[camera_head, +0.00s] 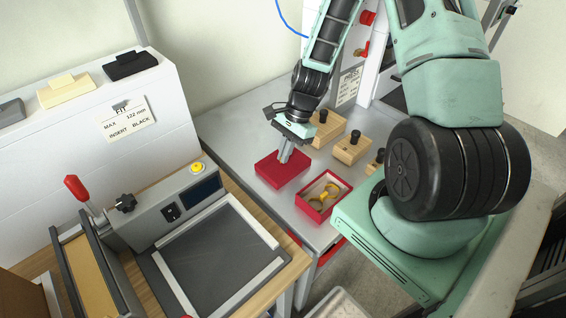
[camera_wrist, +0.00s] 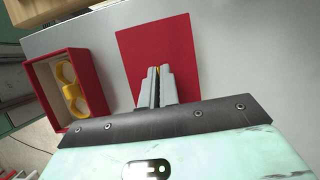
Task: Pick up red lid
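The red lid (camera_head: 276,175) lies flat-side up on the grey table, just left of the open red box (camera_head: 342,208). My gripper (camera_head: 285,156) points down onto the middle of the lid. In the wrist view the lid (camera_wrist: 180,40) spreads beyond the fingertips. There my gripper (camera_wrist: 158,72) has its fingers close together, with a thin yellow strip between the tips that looks like a small tab on the lid. The fingers hide most of this strip. The red box (camera_wrist: 92,80) holds a yellow two-ring piece (camera_wrist: 70,88).
Wooden blocks with black knobs (camera_head: 352,147) stand behind the box. A grey press machine (camera_head: 190,205) with a red-knobbed lever is at the left. The table left of the lid is clear.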

